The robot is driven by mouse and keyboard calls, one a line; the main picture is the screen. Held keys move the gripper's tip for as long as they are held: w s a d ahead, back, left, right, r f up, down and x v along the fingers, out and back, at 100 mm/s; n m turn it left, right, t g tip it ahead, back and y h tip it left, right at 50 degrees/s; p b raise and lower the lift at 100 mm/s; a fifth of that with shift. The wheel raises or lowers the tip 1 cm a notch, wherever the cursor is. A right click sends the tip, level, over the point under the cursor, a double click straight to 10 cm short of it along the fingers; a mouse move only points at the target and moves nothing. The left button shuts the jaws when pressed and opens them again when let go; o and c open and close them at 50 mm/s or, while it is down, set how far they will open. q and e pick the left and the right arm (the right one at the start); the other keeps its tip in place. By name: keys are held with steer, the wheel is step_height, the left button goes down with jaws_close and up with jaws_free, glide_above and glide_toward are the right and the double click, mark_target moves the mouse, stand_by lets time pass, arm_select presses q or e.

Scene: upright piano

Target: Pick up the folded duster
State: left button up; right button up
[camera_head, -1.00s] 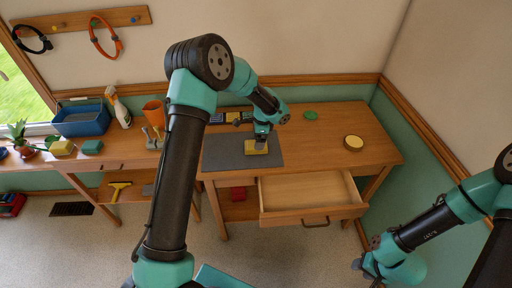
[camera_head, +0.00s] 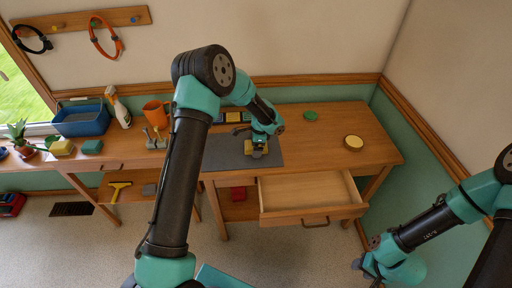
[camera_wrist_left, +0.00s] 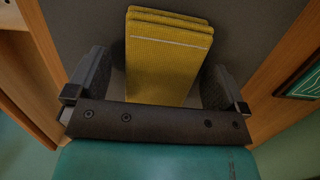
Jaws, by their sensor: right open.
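The folded duster is a yellow, ribbed cloth in stacked layers with a pale stitched line; it shows in the left wrist view (camera_wrist_left: 165,60) and lies on the grey mat (camera_head: 223,158) on the desk in the head view. My left gripper (camera_head: 257,150) is over it and hides part of it. In the left wrist view its two dark fingers (camera_wrist_left: 155,92) stand apart on either side of the duster, with a gap at each side. My right gripper (camera_head: 367,272) is open, low at the right and far from the desk.
An open, empty drawer (camera_head: 308,191) sticks out below the desk top. A round yellow-topped tin (camera_head: 353,142) and a green disc (camera_head: 310,116) are right of the mat. An orange mug (camera_head: 155,114), a spray bottle (camera_head: 119,107) and a blue basin (camera_head: 80,121) stand to the left.

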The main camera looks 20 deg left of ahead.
arm_select(q)
steer(key=c, duration=1)
steer(key=shift+o, duration=0.2)
steer(key=shift+r, duration=0.1)
steer(key=shift+r, duration=0.55)
steer(key=shift+s+d+r, duration=0.1)
steer(key=shift+s+r, duration=0.1)
steer(key=shift+r, duration=0.4)
steer(key=shift+s+d+r, duration=0.1)
steer(key=shift+s+r, duration=0.05)
steer(key=shift+r, duration=0.4)
steer(key=s+d, duration=0.3)
steer(key=s, duration=0.4)
steer(key=s+d+r, duration=0.1)
steer(key=s+d, duration=0.2)
steer(key=s, duration=0.4)
steer(key=shift+r, duration=0.2)
steer(key=shift+o, duration=1.4)
steer(key=shift+c, duration=0.9)
